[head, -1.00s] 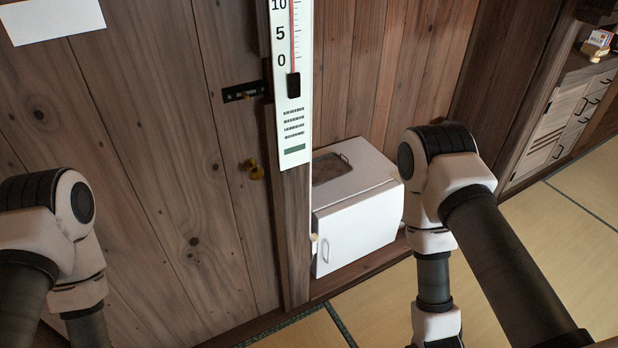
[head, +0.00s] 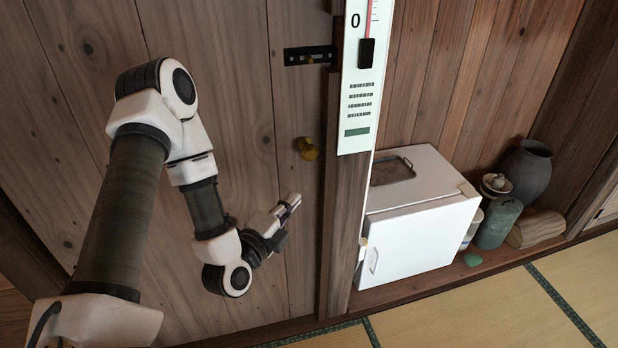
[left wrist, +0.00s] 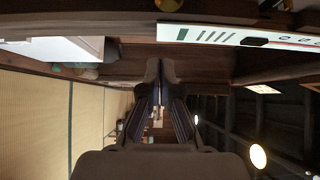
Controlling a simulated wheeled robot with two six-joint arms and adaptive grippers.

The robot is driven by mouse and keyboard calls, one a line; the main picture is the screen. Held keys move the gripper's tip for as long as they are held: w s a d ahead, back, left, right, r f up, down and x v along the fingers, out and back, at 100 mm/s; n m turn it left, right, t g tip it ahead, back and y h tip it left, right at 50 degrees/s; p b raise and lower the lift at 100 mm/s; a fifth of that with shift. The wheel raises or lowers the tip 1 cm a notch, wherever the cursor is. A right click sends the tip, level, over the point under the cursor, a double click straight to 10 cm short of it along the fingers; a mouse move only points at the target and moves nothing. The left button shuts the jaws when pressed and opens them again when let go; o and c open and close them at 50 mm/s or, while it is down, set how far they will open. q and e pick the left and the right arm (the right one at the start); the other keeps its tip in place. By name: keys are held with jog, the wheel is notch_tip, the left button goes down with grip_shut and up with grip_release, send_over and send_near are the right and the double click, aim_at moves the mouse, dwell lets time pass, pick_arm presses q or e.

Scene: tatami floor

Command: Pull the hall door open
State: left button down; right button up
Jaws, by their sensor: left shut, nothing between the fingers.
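The hall door (head: 215,95) is a wall of upright wooden planks at the left in the head view. Its right edge looks flush with the wooden post, with no clear gap. A brass knob (head: 307,148) sits near that edge, with a dark bolt plate (head: 308,55) above it. My left gripper (head: 294,200) is below and slightly left of the knob, in front of the planks and apart from the knob. Its fingers (left wrist: 158,85) are shut and empty in the left wrist view. My right gripper is out of view.
A white thermometer board (head: 362,85) hangs on the post (head: 345,225) right of the door. Beyond it stand a white cabinet (head: 420,238), a green canister (head: 497,222) and a dark jar (head: 528,170). The tatami floor (head: 490,310) at the lower right is clear.

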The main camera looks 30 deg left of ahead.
pick_arm(q)
jog(key=p, duration=0.1)
send_near(315, 160)
jog(key=w+d, duration=0.2)
jog(key=w, duration=0.2)
jog(key=w+a, duration=0.2)
jog(key=shift+a+p, duration=0.35)
jog(key=shift+a, duration=0.05)
jog(key=shift+w+d, duration=0.1)
